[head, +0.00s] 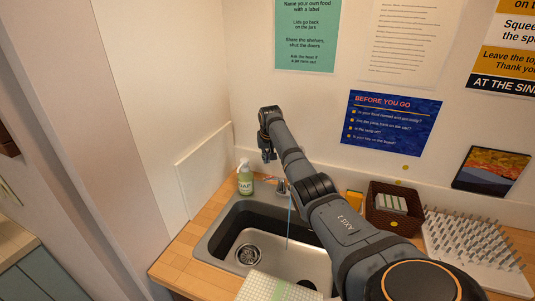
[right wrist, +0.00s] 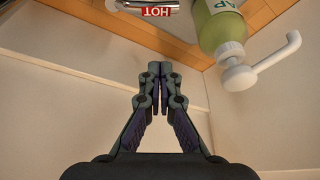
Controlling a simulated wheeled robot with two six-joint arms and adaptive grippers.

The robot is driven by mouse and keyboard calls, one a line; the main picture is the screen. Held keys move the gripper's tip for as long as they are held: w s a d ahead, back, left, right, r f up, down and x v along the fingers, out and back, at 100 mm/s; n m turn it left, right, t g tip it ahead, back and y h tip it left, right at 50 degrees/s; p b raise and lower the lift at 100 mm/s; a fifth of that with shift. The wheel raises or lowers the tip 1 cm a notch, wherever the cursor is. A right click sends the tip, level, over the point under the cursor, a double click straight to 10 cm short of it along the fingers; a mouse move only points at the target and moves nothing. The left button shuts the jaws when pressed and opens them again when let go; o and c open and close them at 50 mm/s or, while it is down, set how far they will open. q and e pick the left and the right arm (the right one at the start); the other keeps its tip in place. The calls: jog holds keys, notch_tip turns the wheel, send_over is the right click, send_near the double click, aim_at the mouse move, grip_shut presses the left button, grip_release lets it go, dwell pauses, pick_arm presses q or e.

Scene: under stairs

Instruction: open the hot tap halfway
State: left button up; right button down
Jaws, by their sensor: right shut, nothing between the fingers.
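The tap (head: 282,188) stands at the back of the sink, small and partly hidden by my right arm in the head view. In the right wrist view a chrome part with a red HOT label (right wrist: 157,11) shows upside down at the top edge, cut off by the frame. My right gripper (right wrist: 160,68) is shut and empty, its fingertips pointing toward the label and apart from it in the picture. In the head view this gripper (head: 267,152) hangs above and left of the tap. A thin bluish line, like running water, drops below the spout. My left gripper is out of view.
A green soap bottle (head: 245,179) with a white pump stands left of the tap, close to the right gripper; it also shows in the right wrist view (right wrist: 220,28). The sink (head: 225,245) is below. A brown basket (head: 375,208) and a spiked white rack (head: 460,240) stand right.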

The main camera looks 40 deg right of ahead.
jog(key=f+p, duration=0.1)
jog(key=s+f+p, duration=0.1)
jog(key=f, duration=0.1)
jog(key=a+f+p, duration=0.1)
jog(key=f+p, duration=0.1)
jog(key=shift+s+f, duration=0.25)
jog(key=shift+s, duration=0.1)
dwell(0.3)
